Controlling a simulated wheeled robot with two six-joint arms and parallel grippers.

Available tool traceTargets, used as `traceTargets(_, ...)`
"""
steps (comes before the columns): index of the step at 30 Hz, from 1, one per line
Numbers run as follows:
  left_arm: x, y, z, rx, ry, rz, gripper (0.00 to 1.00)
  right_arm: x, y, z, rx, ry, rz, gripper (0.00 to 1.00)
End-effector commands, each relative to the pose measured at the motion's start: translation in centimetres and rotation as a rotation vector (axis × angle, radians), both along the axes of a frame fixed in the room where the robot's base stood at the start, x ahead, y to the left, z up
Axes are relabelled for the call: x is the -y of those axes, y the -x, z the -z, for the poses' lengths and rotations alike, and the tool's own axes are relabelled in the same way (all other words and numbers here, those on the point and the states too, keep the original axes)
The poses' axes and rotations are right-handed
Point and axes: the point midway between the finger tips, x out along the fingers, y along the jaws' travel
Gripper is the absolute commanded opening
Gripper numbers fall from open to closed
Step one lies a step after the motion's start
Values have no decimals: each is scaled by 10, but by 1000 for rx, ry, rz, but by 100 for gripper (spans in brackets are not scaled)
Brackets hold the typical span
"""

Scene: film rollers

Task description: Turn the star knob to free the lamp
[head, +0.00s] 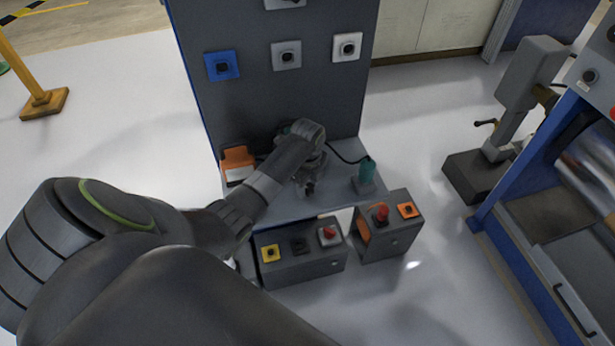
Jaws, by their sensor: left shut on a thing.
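My left gripper (308,186) points down over the grey shelf of the dark panel stand. It is shut on a small dark thing at shelf height, most likely the star knob, whose shape is mostly hidden by my fingers and wrist. A teal upright cylinder (367,170) stands on a small grey base to the right of the gripper. A black cable runs from behind my wrist to it. I cannot tell for sure whether it is the lamp. My right gripper is not in view.
An orange box (238,164) sits left on the shelf (270,209). Two grey button boxes (318,265) (402,236) are at the front. The dark panel (265,95) rises behind.

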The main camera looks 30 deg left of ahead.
Motion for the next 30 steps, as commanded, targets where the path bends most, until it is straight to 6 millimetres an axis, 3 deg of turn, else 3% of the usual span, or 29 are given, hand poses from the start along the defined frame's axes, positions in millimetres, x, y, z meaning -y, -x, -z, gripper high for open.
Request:
traceTargets(1,0,0,-7,-3,0,-46,18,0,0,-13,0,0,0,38)
traceTargets(12,0,-2,-5,-1,-1,-398,18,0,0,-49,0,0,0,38)
traceTargets(30,-2,-4,-3,1,-3,-951,18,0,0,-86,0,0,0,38)
